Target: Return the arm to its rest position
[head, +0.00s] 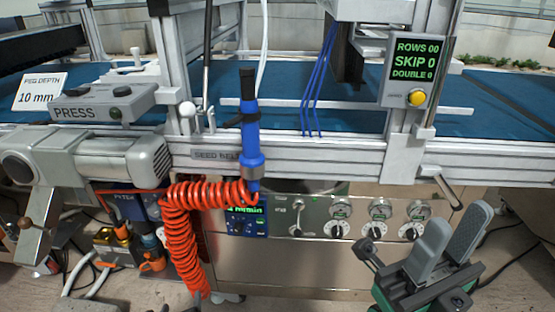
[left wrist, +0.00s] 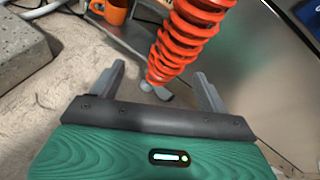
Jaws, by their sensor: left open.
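My left gripper (left wrist: 160,85) is open in the left wrist view, its two dark grey fingers wide apart. The lower end of an orange coiled hose (left wrist: 180,45) hangs beyond and between the fingers, and no grip on it shows. In the head view the left gripper is nearly all out of frame; a small grey tip at the bottom edge may be part of it. The coiled hose (head: 182,225) hangs there from a blue wand (head: 250,130) upright at the rail. My right gripper (head: 448,240) is at the lower right, its grey fingers apart and nothing seen between them.
The seeder's front rail (head: 350,157) spans the view, with a PRESS box (head: 100,103) and grey motor (head: 90,155) at left. A display box (head: 415,70) is at right. A steel cabinet (head: 300,265) with knobs stands below. An orange mug-like object (left wrist: 113,11) is at the upper left.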

